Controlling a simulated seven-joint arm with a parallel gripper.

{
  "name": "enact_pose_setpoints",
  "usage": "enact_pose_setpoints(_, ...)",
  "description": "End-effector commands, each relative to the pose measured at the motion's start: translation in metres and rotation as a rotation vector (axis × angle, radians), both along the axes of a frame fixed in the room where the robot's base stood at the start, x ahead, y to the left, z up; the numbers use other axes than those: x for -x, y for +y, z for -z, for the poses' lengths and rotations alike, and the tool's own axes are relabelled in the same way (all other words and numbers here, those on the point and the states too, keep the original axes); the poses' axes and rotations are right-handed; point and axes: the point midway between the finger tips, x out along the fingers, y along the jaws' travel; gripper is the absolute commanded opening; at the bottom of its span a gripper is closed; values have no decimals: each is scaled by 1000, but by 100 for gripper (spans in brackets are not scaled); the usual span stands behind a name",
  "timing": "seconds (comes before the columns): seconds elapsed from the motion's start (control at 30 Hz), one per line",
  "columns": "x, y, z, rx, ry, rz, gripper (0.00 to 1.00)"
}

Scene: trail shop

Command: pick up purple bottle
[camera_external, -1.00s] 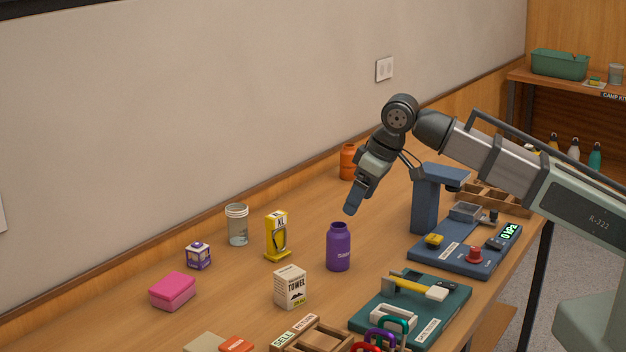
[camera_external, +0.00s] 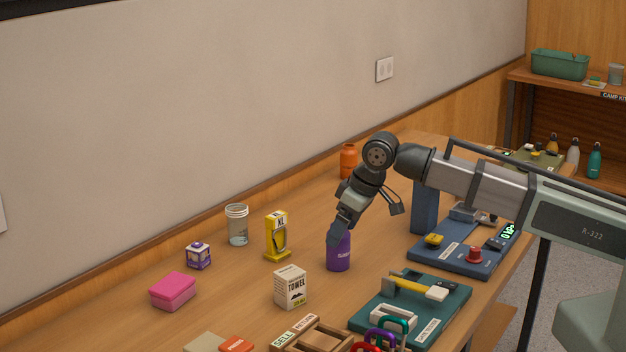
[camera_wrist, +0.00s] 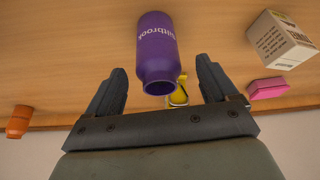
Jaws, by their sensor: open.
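The purple bottle (camera_external: 339,256) stands upright on the wooden table in the external view, its top hidden behind my gripper (camera_external: 335,236). In the wrist view the purple bottle (camera_wrist: 157,52) shows its white lettering, and its mouth points toward my gripper (camera_wrist: 162,82). My gripper is open and empty. One finger is on each side of the bottle's mouth end in the wrist picture, with gaps on both sides. I cannot tell whether the fingers reach down around the bottle.
An orange bottle (camera_external: 348,161) stands behind.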

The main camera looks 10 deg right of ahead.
Motion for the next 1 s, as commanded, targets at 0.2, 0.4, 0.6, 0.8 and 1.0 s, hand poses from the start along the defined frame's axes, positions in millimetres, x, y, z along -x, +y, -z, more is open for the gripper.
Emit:
enact_pose_setpoints(0.2,-10,9,25,2,2,0,86)
enact_pose_setpoints(0.4,-11,12,33,0,0,0,86)
enact_pose_setpoints(0.6,-11,12,33,0,0,0,80)
enact_pose_setpoints(0.8,-11,12,33,0,0,0,61)
enact_pose_setpoints(1.0,-11,12,33,1,1,0,42)
